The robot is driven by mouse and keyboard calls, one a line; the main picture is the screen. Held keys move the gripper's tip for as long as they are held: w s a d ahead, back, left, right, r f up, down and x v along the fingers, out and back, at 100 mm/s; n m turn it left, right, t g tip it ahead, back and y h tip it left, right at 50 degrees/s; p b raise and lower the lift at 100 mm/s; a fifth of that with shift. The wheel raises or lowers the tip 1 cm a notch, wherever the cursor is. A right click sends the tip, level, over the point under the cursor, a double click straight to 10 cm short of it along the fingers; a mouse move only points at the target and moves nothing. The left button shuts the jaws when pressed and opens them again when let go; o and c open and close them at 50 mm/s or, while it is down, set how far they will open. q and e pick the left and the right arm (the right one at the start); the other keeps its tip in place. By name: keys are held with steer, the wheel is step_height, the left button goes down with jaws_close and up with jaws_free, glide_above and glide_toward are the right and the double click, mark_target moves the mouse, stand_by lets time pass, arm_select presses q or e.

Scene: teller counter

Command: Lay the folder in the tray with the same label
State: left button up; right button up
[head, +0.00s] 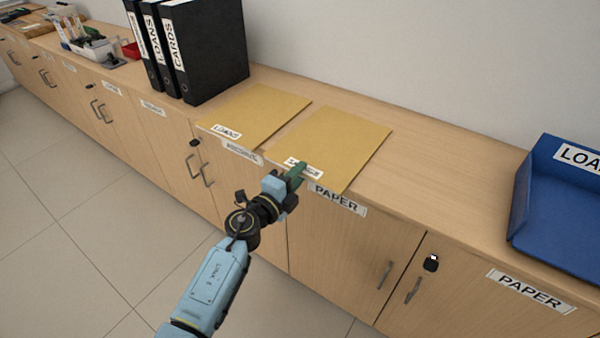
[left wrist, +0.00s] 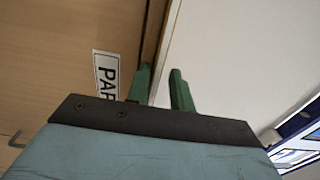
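Two flat yellow folders lie side by side on the wooden counter in the head view. The left folder (head: 258,112) has a white label that appears to read LOANS. The right folder (head: 335,142) has a white label at its front edge, partly hidden by my gripper and unreadable. A blue tray (head: 522,205) stands at the right, cut off by the picture edge; its label shows "LOA". My left gripper (head: 297,174) is at the right folder's front edge. In the left wrist view its green fingers (left wrist: 163,90) are apart; whether they touch the folder is unclear. My right gripper is out of view.
Black binders (head: 190,45) stand behind the left folder, one marked LOANS and one CARDS. A white container (head: 92,48) stands farther left. The counter (head: 440,160) is bare between the right folder and the tray. Cabinet doors (head: 340,245) with PAPER signs lie below.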

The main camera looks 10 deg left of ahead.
arm_select(q)
steer(key=shift+c, duration=0.2)
jaws_close()
stand_by(0.3)
step_height(320, 180, up, 2)
steer(key=p, duration=0.2)
steer(key=shift+r+p, duration=0.25)
steer(key=shift+p, duration=0.1)
